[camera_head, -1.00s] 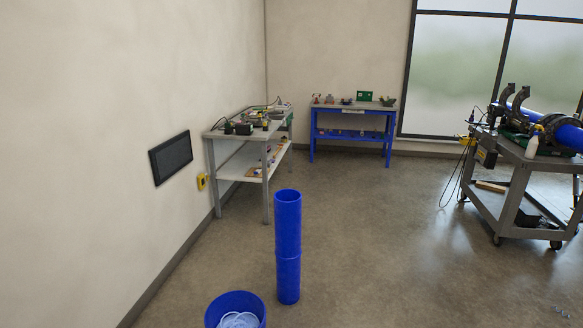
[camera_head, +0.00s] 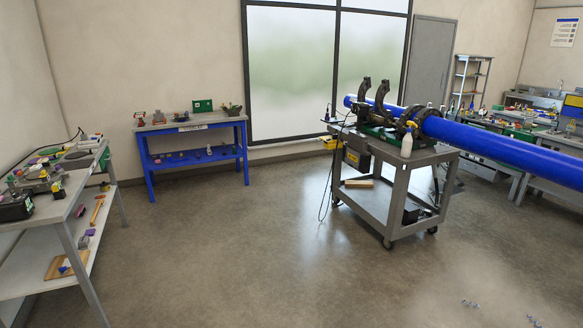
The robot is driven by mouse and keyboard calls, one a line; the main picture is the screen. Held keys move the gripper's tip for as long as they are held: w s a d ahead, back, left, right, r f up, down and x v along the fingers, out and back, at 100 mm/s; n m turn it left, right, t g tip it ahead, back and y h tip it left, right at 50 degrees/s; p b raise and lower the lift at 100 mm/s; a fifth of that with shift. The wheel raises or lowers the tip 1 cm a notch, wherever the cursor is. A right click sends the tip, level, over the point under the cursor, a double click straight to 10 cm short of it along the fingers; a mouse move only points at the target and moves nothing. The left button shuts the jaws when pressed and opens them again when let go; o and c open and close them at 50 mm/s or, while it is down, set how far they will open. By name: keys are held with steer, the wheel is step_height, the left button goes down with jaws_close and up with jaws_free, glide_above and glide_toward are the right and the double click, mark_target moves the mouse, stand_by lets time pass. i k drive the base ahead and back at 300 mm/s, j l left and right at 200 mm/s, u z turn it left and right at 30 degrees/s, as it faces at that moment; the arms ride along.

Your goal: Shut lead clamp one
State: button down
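The grey pipe fusion cart (camera_head: 376,206) stands on the floor right of centre. On it sits the fusion machine with dark ring clamps and a green base (camera_head: 378,133). Two clamp uppers at the left end, one (camera_head: 365,90) and another (camera_head: 382,95), stand raised and look open. Clamps farther right (camera_head: 408,121) sit around the long blue pipe (camera_head: 500,147). Which one is lead clamp one I cannot tell. My gripper is not in view.
Bare floor (camera_head: 235,240) lies open before the cart. A blue workbench (camera_head: 188,125) stands at the back, a grey bench (camera_head: 62,220) at the left. The pipe runs far out to the right of the cart. Small metal pieces (camera_head: 470,304) lie on the floor.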

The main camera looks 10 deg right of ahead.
mark_target(384, 89)
steer(key=i+l+z, duration=0.2)
steer(key=i, duration=0.8)
steer(key=i+z, duration=0.2)
steer(key=i, duration=0.8)
steer(key=i+z, duration=0.25)
steer(key=i, duration=0.75)
